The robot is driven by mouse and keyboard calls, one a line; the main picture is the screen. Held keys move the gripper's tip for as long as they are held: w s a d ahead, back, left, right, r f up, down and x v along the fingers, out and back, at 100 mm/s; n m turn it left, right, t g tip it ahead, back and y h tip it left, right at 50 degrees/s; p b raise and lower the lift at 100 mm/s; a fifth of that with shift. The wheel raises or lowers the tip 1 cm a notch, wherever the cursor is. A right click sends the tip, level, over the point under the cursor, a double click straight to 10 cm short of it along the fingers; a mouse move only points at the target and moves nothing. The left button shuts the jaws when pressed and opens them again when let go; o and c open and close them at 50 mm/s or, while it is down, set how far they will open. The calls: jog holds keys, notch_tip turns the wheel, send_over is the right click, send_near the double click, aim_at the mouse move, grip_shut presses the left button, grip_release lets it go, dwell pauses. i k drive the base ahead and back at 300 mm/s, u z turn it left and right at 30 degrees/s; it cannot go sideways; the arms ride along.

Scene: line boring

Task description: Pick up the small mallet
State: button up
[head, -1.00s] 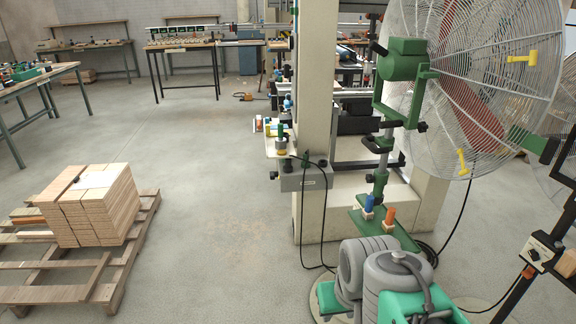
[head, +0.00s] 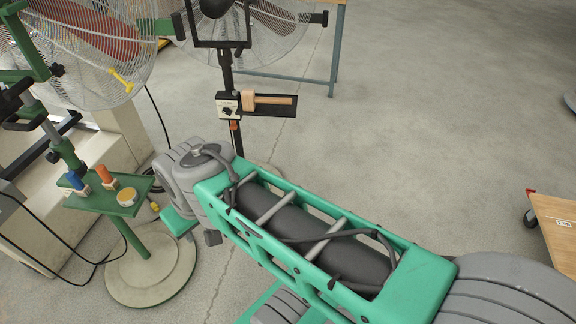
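The small mallet (head: 249,100) has a light wooden head and a wooden handle pointing right. It lies on a small black shelf (head: 277,112) fixed to the black fan stand, in the upper middle of the head view. My green and grey arm stretches across the lower right and middle, its visible far end below and left of the shelf. My gripper is not visible, so its state does not show.
A green stand tray (head: 112,205) with blue and orange items stands left, beside a large caged fan (head: 90,45). A second fan (head: 250,35) is behind the shelf. A wooden-topped cart (head: 558,222) is at the right edge. The floor behind the arm is open.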

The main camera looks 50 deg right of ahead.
aim_at(250, 100)
jog(key=z, duration=0.6)
jog(key=i, duration=0.35)
jog(key=z, duration=0.45)
